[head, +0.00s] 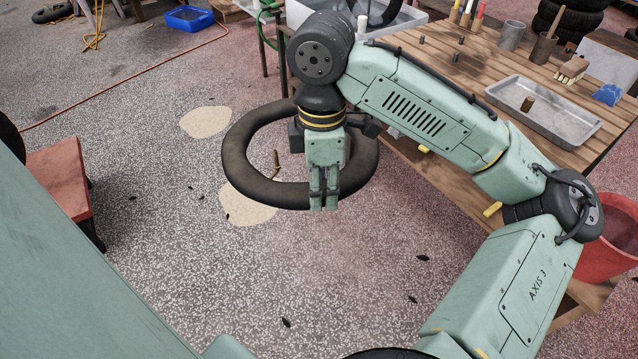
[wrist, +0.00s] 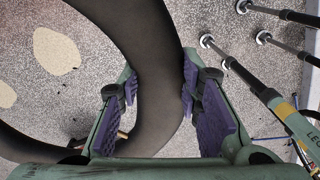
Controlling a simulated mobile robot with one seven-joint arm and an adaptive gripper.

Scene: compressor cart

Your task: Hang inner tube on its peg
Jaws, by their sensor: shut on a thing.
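The inner tube (head: 240,150) is a thick dark ring held in the air above the speckled floor, left of the workbench. My gripper (head: 324,197) is shut on the near side of its ring. In the wrist view the tube (wrist: 150,60) passes between the two purple-padded fingers (wrist: 160,105). A brass-coloured valve stem (head: 276,162) shows inside the ring. My wrist hides part of the ring's far right side. I cannot clearly pick out its peg; a few short dark posts (head: 422,40) stand on the workbench, and I cannot tell whether one is it.
The wooden workbench (head: 480,60) at the right carries a metal tray (head: 560,122), brushes and cups. A red bucket (head: 610,235) stands by its right end. A grey tub (head: 400,22) is behind. A red block (head: 58,185) is at the left. Open floor with sandy patches (head: 206,122) lies between.

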